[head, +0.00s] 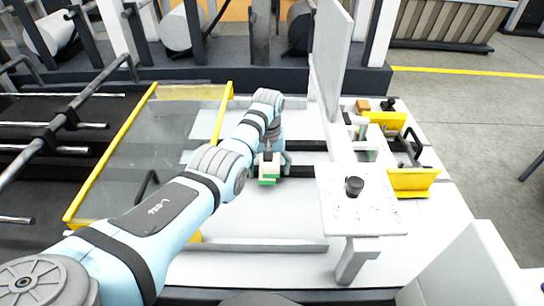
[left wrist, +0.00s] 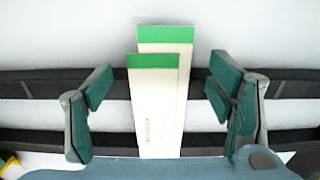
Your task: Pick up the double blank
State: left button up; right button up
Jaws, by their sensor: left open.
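The double blank (left wrist: 155,105) shows in the left wrist view as two cream cards with green ends. They overlap, one shifted up and to the right of the other. In the head view the green end of the double blank (head: 268,182) shows just below my left gripper (head: 270,163). My left gripper (left wrist: 162,90) is open, with one finger to each side of the cards and clear space between. The cards' lower ends are hidden behind my wrist. My right gripper is not in view.
Dark belts (head: 300,171) cross the white machine bed. A clear guard with a yellow frame (head: 151,92) stands left. A plate with a black knob (head: 354,186) and an upright grey panel (head: 328,60) stand right. Yellow brackets (head: 412,181) lie beyond the plate.

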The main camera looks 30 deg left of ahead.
pick_arm(q)
jog(key=shift+w+f, duration=0.15)
jog(key=shift+f, duration=0.1)
jog(key=shift+d, duration=0.1)
jog(key=c, duration=1)
